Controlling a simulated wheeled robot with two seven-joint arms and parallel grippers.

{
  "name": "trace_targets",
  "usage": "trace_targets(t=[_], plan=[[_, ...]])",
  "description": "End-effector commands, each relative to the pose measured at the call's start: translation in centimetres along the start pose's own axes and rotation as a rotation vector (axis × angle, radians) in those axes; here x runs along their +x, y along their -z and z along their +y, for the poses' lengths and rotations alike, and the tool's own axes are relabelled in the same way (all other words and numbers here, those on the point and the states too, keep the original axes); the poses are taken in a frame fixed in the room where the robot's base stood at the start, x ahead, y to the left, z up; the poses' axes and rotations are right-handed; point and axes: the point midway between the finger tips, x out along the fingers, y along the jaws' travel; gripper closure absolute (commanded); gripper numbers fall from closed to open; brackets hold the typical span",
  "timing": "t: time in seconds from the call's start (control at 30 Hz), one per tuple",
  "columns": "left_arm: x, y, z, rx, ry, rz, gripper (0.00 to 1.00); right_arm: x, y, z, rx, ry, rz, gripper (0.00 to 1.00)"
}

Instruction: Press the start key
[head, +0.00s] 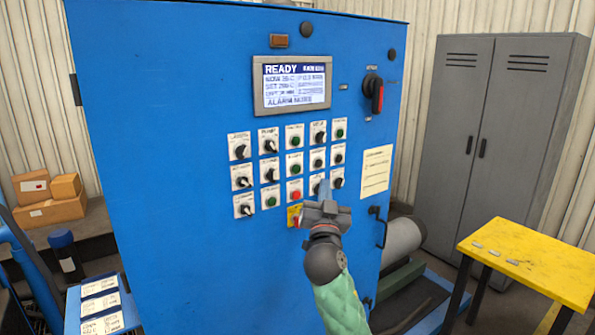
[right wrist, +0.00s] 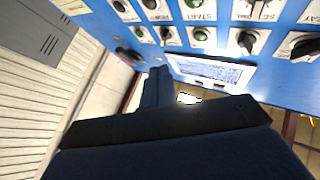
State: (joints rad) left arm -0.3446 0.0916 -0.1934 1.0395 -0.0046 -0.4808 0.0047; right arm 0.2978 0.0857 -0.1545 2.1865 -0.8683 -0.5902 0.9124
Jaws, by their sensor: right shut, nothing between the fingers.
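The start key is a green button (right wrist: 194,4) whose plate reads START at the top of the right wrist view. By its place in the grid it matches the green button (head: 294,169) in the middle column, second row, in the head view. My right gripper (head: 323,188) is shut and empty in front of the lower right of the button grid, below and right of that key in the picture. Its dark fingers (right wrist: 158,88) also show in the right wrist view. I cannot tell its exact distance from the panel. It hides part of the lower buttons. My left gripper is not in view.
The blue cabinet (head: 170,200) carries other switches, a red button (head: 295,195), a screen (head: 292,84) reading READY and a red-handled rotary switch (head: 375,94). A door handle (head: 379,228) sticks out at right. A yellow table (head: 540,262) and grey locker (head: 500,130) stand at right.

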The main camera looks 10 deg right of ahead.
Motion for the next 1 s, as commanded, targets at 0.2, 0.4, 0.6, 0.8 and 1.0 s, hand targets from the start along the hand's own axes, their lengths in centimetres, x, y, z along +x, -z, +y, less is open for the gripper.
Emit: trace_targets(t=[0.2, 0.4, 0.6, 0.8, 1.0], plan=[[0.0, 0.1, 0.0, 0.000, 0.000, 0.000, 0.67, 0.9, -0.7, -0.6, -0.001, 0.000, 0.000, 1.00], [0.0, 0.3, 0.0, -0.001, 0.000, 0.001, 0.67, 2.5, -1.8, -1.9, -0.002, 0.001, 0.000, 1.00], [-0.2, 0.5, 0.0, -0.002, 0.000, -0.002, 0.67, 4.2, -3.0, -3.0, -0.001, 0.000, 0.001, 1.00], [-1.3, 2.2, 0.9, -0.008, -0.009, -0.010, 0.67, 5.3, -4.1, -3.8, 0.000, -0.001, 0.001, 1.00], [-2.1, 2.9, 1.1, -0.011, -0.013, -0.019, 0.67, 5.9, -4.4, -4.3, 0.000, -0.001, 0.000, 1.00]])
